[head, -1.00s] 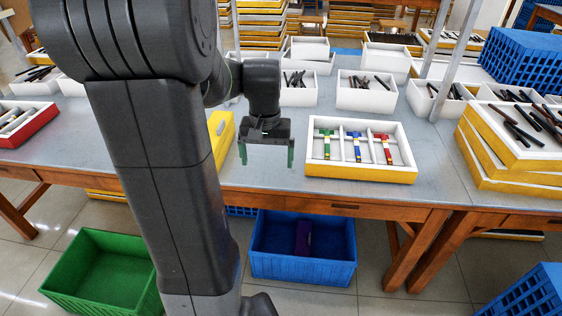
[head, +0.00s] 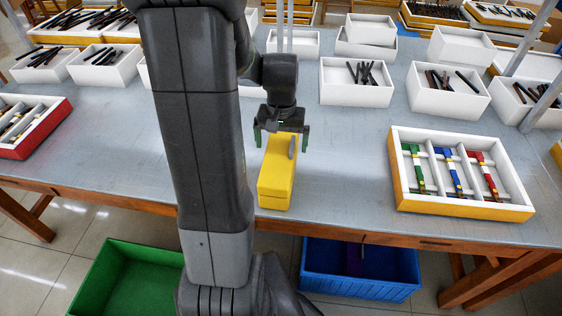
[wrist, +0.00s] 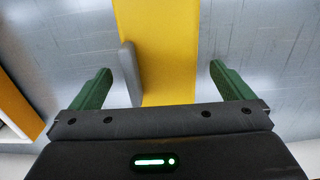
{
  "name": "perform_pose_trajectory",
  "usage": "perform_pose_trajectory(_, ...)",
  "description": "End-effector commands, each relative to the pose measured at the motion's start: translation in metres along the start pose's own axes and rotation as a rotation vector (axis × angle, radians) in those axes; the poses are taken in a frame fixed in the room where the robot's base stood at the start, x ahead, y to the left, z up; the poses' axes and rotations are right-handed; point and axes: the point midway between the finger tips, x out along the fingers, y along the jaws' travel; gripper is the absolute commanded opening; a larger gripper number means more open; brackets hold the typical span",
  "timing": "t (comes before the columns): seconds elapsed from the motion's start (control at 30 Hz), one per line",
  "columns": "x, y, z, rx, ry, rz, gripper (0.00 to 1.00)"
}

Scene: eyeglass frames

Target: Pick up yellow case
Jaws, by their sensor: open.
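The yellow case (head: 276,182) lies on the grey table near its front edge, its long side pointing away from me. It has a grey piece (head: 292,147) on its far right side. In the wrist view the case (wrist: 165,50) runs between the fingers, with the grey piece (wrist: 130,72) at its left edge. My gripper (head: 282,138) is open at the far end of the case. Its green fingers (wrist: 160,85) stand on either side of the case with gaps to both sides. I cannot tell how far above the table the fingertips are.
A yellow-sided white tray (head: 411,203) with coloured items stands to the right. White bins (head: 356,94) with dark items stand behind. A red tray (head: 50,140) is at the left. Blue (head: 330,284) and green (head: 105,280) crates sit below. Table beside the case is clear.

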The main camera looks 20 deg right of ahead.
Motion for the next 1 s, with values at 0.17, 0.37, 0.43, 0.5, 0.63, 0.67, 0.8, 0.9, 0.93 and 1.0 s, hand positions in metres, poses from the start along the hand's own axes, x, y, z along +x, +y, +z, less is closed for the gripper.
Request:
perform_pose_trajectory(0.17, 0.018, -0.001, 0.002, 0.000, -0.004, 0.000, 1.00)
perform_pose_trajectory(0.37, 0.045, -0.001, 0.002, 0.000, -0.003, 0.000, 1.00)
perform_pose_trajectory(0.43, 0.051, -0.001, 0.002, 0.000, -0.003, 0.000, 1.00)
perform_pose_trajectory(0.5, 0.053, -0.001, 0.002, 0.000, -0.001, 0.000, 1.00)
perform_pose_trajectory(0.63, 0.053, -0.001, 0.002, 0.000, 0.001, 0.000, 1.00)
perform_pose_trajectory(0.67, 0.053, -0.001, 0.002, 0.000, 0.001, 0.000, 1.00)
perform_pose_trajectory(0.8, 0.053, -0.001, 0.002, 0.000, 0.000, 0.000, 0.82)
perform_pose_trajectory(0.9, 0.053, -0.001, 0.002, 0.000, 0.000, 0.000, 0.63)
perform_pose_trajectory(0.93, 0.053, -0.001, 0.002, 0.000, 0.000, 0.000, 0.57)
perform_pose_trajectory(1.0, 0.053, -0.001, 0.001, 0.000, 0.000, 0.000, 0.44)
